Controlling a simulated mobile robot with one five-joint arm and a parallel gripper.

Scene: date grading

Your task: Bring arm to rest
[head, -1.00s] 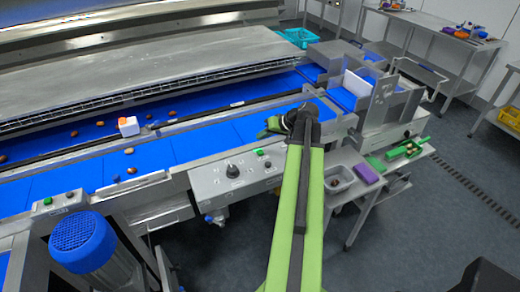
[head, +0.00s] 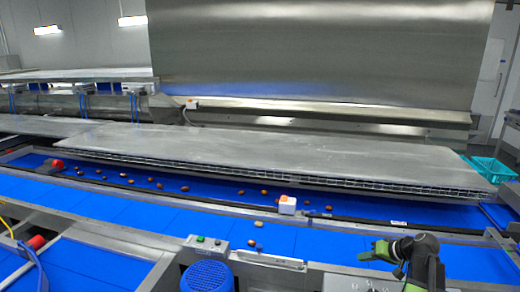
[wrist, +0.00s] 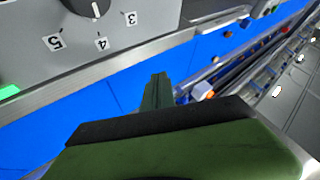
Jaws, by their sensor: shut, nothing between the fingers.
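My gripper (head: 372,252) shows at the lower right of the head view, at the end of my green and black arm. It is over the near blue belt (head: 320,242), beside the grey control panel at the belt's near edge. In the wrist view its green fingers (wrist: 157,92) are together with nothing between them. The blue belt (wrist: 100,105) and the panel (wrist: 40,45) with a black knob (wrist: 85,6) and printed numbers show there too.
Several brown dates (head: 240,192) lie on the far blue belt, under the front of a long steel cover (head: 250,155). A white and orange box (head: 287,205) stands on the rail between the belts. A blue ribbed motor cover (head: 208,277) is at the front. A teal crate (head: 493,168) is far right.

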